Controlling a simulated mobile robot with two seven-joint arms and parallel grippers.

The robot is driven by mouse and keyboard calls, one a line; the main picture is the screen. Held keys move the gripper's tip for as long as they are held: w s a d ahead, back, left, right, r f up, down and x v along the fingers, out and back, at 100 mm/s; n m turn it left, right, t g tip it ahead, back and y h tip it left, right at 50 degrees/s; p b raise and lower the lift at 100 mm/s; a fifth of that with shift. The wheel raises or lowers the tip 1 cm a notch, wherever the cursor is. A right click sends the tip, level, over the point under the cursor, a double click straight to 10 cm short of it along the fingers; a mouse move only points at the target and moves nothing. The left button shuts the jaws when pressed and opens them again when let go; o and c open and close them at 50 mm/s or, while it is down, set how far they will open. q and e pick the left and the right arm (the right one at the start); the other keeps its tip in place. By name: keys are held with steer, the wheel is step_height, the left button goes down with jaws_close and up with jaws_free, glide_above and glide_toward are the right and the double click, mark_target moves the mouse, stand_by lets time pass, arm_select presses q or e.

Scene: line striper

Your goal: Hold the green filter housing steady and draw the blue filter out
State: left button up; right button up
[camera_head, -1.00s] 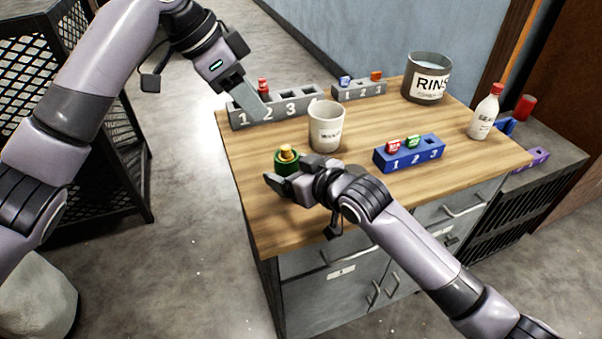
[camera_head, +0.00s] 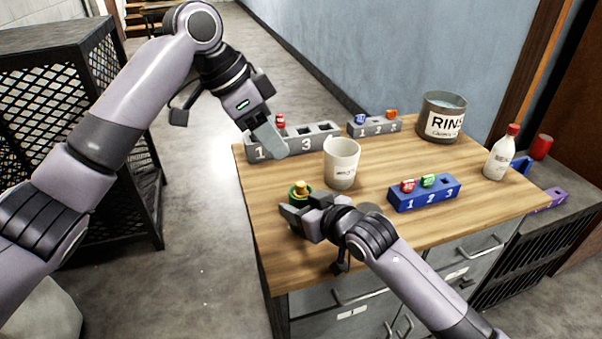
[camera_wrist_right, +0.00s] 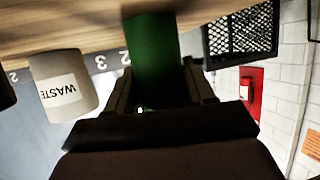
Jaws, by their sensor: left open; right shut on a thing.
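The green filter housing (camera_head: 300,189) stands on the wooden table near its left front edge, with a gold-yellow top. In the right wrist view the housing (camera_wrist_right: 155,60) is a green cylinder between two fingers. My right gripper (camera_head: 295,216) is shut on the housing. My left gripper (camera_head: 275,142) is open and empty, above the front of the long grey rack (camera_head: 315,145), covering its middle number. It is behind and left of the housing, apart from it. No blue filter shows in the housing. A small blue piece (camera_head: 360,118) sits in the smaller grey rack (camera_head: 375,128).
A white cup (camera_head: 341,165) stands close behind the housing; its label reads WASTE in the wrist view. A blue rack (camera_head: 425,198) holds a red and a green piece. A RINSE pot (camera_head: 442,120) and a white bottle (camera_head: 500,157) stand farther right.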

arm_select(q)
steer(key=g+y, duration=0.2)
glide_above(301, 183)
steer(key=s, duration=0.1)
steer(key=f, duration=0.2)
steer(key=shift+w+y, duration=0.55)
steer(key=shift+y, duration=1.15)
steer(key=shift+f, duration=4.1)
jaws_close()
